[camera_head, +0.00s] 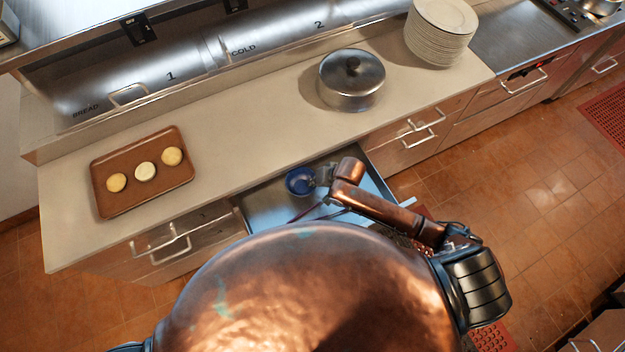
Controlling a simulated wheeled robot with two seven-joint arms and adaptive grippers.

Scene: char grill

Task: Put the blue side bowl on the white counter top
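The blue side bowl (299,181) sits inside an open drawer (262,207) below the counter. My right gripper (321,176) reaches into the drawer at the bowl's right rim. It is small and partly hidden by my copper-coloured arm, so I cannot tell whether its fingers hold the rim. The white counter top (232,128) runs across the picture above the drawer, with clear surface between the tray and the pot. My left gripper is not in view.
A brown tray (185,183) with three round buns lies on the counter's left part. A lidded metal pot (351,88) stands right of the middle. A stack of plates (440,35) stands farther right. Steel bins marked BREAD and COLD line the back.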

